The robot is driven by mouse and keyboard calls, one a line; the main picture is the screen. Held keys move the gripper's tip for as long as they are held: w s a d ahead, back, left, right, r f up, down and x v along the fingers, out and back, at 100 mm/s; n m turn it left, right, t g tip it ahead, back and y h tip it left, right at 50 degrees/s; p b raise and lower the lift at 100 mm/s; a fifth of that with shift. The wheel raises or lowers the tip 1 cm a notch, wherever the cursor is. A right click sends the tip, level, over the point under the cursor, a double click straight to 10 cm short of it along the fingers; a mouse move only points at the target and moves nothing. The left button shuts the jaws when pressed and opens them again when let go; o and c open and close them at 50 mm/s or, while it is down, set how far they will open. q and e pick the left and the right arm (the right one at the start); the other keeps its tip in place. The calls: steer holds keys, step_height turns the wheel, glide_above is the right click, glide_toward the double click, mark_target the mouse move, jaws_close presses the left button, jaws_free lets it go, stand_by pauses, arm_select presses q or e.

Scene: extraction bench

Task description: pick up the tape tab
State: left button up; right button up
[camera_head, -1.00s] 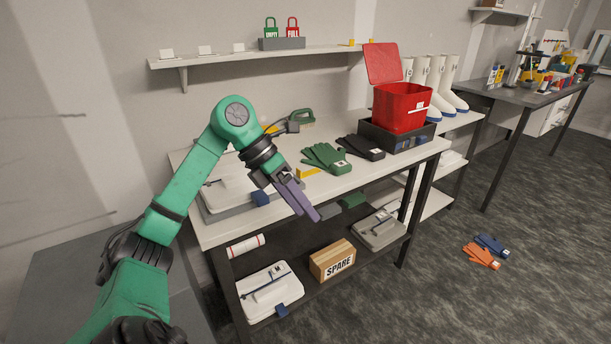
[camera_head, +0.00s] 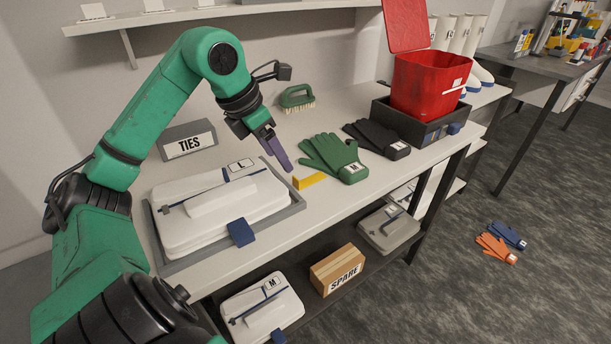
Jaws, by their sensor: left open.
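A small yellow strip (camera_head: 311,181), which looks like the tape tab, lies on the white bench top (camera_head: 270,264) near its front edge, just in front of the green gloves. My left gripper (camera_head: 284,168) is just left of the strip and above the bench, its purple fingers pointing down toward the front right. It appears apart from the strip. It is open, with nothing seen in it; the gap between the fingers is hard to make out from this side. My right gripper is not in view.
Green gloves (camera_head: 331,156) and black gloves (camera_head: 376,138) lie beyond the strip. A grey tray (camera_head: 163,267) with a white pack (camera_head: 215,210) and blue tab (camera_head: 241,233) is at left. A red bin (camera_head: 428,84), TIES box (camera_head: 187,141) and brush (camera_head: 297,98) stand farther back.

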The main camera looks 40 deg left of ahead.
mark_target(295, 179)
arm_select(q)
steer(key=x, duration=0.4)
steer(key=shift+w+a, duration=0.1)
steer(key=x, duration=0.1)
steer(key=p+x, duration=0.1)
steer(key=x, duration=0.1)
steer(key=p+x, duration=0.1)
steer(key=x, duration=0.1)
steer(key=shift+w, duration=0.35)
steer(key=shift+w+a+f, duration=0.1)
steer(key=shift+w+f, duration=0.05)
steer(key=shift+f, duration=0.25)
steer(key=c, duration=1)
jaws_close()
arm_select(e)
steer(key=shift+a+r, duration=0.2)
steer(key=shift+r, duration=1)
arm_select(q)
steer(key=shift+r, duration=0.15)
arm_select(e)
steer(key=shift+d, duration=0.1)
